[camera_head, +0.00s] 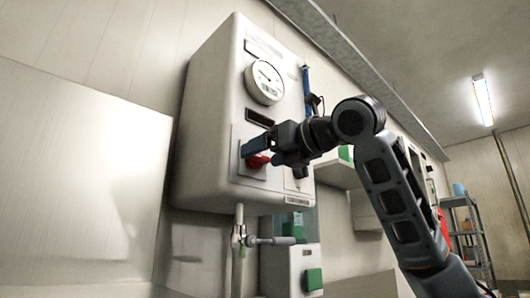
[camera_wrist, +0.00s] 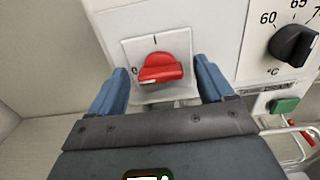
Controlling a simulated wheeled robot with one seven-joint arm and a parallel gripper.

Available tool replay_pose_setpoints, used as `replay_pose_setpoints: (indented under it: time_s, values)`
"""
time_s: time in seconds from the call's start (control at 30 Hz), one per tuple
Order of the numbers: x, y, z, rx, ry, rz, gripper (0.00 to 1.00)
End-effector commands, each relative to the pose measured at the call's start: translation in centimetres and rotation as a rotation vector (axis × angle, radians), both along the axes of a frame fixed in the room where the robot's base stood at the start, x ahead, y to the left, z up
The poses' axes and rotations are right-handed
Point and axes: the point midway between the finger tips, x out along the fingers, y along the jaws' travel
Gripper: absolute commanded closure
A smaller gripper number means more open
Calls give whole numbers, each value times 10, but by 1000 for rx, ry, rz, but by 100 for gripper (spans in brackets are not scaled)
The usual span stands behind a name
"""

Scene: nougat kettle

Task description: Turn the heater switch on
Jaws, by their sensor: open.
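The red rotary switch (camera_wrist: 163,68) sits on a white square plate with a "0" mark at its left and an "I" mark at its top. Its handle lies roughly crosswise, its left end near the "0". In the wrist view my gripper (camera_wrist: 160,76) is open, with one blue finger on each side of the switch and a gap to each. In the head view the switch (camera_head: 258,161) shows red beside my gripper (camera_head: 250,148), at the front of the white heater box (camera_head: 208,130); the fingers partly hide it.
A black temperature dial (camera_wrist: 293,45) and a green button (camera_wrist: 284,105) are right of the switch. A round gauge (camera_head: 264,83) is above it. A pipe with a valve (camera_head: 238,240) stands below the box. A flat light wall panel is at the left.

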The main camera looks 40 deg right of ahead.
Motion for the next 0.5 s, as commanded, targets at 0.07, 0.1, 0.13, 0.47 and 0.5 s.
replay_pose_setpoints:
  time_s: [0.07, 0.1, 0.13, 0.47, 0.5]
  values:
    - [5, 0, 0, 0, 0, 0, 19]
    - [6, 0, 0, 0, -1, 0, 19]
    - [7, 0, 0, 0, -1, 0, 19]
    - [7, 0, 0, 0, -1, 0, 29]
    - [7, 0, 0, 0, -1, 0, 33]
